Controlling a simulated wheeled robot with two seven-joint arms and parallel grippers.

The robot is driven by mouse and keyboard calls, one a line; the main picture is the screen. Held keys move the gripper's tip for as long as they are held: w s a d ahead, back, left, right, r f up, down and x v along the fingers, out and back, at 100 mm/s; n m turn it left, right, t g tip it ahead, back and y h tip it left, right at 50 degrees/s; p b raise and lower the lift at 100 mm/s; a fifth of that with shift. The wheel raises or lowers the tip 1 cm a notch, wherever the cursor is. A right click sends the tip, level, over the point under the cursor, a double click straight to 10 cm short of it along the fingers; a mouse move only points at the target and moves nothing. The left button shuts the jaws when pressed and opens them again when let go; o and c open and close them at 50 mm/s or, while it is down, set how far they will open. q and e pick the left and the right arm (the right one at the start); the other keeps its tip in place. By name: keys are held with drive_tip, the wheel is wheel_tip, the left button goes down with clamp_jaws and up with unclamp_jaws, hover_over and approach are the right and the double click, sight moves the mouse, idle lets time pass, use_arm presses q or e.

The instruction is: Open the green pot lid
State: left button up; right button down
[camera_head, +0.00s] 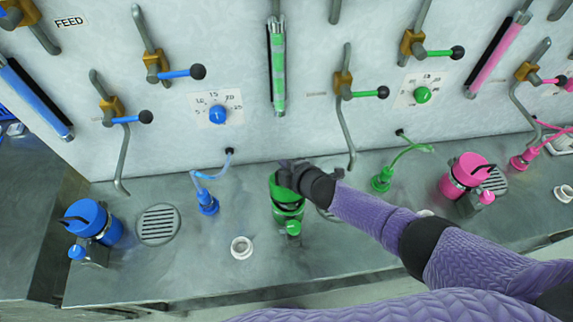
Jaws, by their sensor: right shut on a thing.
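The green pot (288,214) stands on the metal counter in the middle, with a small green knob at its front foot. Its green lid (281,194) shows only in part at the top of the pot; my gripper and wrist cover the rest. I cannot tell whether the lid sits flat or is raised. My right gripper (287,172) is at the back upper side of the pot and is shut, apparently on the lid's handle, which is hidden. My left gripper is not in view.
A blue pot (86,221) stands at the left and a pink pot (466,177) at the right. A blue plug (207,203) and a green plug (381,181) with hoses stand near the wall. Levers and pipes stick out from the wall panel. A white ring (241,247) lies on the counter.

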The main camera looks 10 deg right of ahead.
drive_tip(key=shift+w+r, duration=0.1)
drive_tip(key=shift+w, duration=0.7)
drive_tip(key=c, duration=1)
unclamp_jaws()
drive_tip(key=shift+s+r+p, duration=0.2)
drive_tip(key=shift+r+p, duration=0.05)
drive_tip(key=shift+p, duration=0.15)
drive_tip(key=p+v, duration=0.5)
drive_tip(key=v, duration=0.4)
drive_tip(key=shift+d+r, duration=0.15)
drive_tip(key=shift+d, duration=0.05)
